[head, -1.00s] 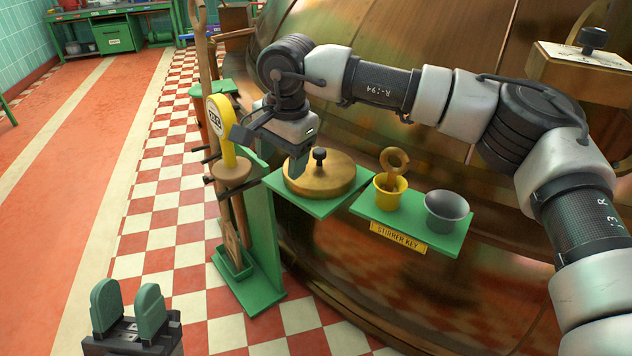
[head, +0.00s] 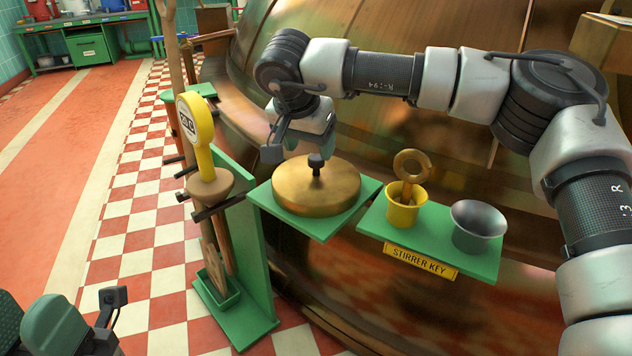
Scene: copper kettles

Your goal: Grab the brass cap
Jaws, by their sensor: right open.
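The brass cap (head: 316,190) is a round, flat disc with a black knob (head: 316,163) on top. It lies on a green shelf (head: 325,228) beside the large copper kettle. My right gripper (head: 298,147) is open and empty, just above and behind the cap, slightly left of the knob. It appears apart from the knob, though the exact gap is hard to judge. My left gripper (head: 24,322) is at the lower left corner, partly cut off by the picture edge, its green fingers apart with nothing seen between them.
Right of the cap, a green shelf labelled STIRRER KEY holds a yellow cup (head: 402,212) with a brass key (head: 411,165) and a grey cup (head: 478,226). Left stands a green rack (head: 245,240) with a yellow-headed tool (head: 196,125). The copper kettle (head: 400,120) rises behind.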

